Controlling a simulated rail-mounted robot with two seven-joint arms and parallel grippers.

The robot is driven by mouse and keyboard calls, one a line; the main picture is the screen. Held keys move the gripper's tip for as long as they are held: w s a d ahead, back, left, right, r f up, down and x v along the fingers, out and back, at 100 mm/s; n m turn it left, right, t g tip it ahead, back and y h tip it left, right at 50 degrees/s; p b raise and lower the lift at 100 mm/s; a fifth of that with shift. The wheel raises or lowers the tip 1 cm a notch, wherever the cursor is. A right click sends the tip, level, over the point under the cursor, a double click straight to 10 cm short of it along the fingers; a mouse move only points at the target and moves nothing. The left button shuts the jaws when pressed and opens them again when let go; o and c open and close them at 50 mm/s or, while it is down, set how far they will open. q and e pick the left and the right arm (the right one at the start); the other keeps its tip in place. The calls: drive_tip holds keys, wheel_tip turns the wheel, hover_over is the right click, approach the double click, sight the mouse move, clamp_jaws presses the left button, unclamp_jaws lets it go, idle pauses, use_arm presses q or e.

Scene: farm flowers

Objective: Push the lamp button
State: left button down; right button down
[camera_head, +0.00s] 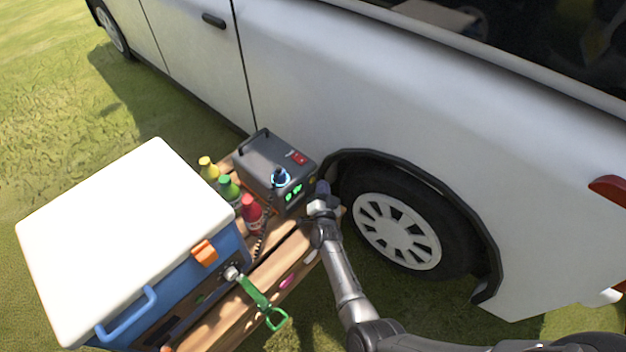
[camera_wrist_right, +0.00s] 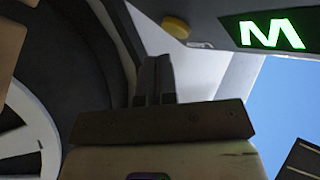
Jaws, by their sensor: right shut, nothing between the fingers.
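A dark grey box (camera_head: 262,160) with a carry handle stands at the far end of a wooden bench. It has a red switch (camera_head: 299,158), a blue-ringed knob (camera_head: 281,178) and green lit displays (camera_head: 292,193). In the right wrist view, a round yellow button (camera_wrist_right: 176,27) shows beside a green lit "M" display (camera_wrist_right: 272,35). No separate lamp stands out. My right gripper (camera_head: 322,188) is shut and empty, close to the box's front right corner. In the wrist view its fingers (camera_wrist_right: 155,78) point toward the yellow button; contact is not visible. My left gripper is not in view.
A blue cooler (camera_head: 120,225) with a white lid stands at left. Yellow, green and red bottles (camera_head: 252,214) stand between it and the box.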

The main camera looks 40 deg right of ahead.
drive_tip(key=shift+s+d+p, duration=0.2)
drive_tip(key=shift+s+p, duration=0.35)
drive_tip(key=shift+s, duration=0.35)
drive_tip(key=shift+s+d+p, duration=0.25)
drive_tip(key=shift+s+p, duration=0.25)
drive_tip(key=shift+s, duration=0.4)
drive_tip(key=shift+s+d+p, duration=0.2)
drive_tip(key=shift+s+p, duration=0.35)
drive_tip(key=shift+s, duration=0.35)
idle(0.3)
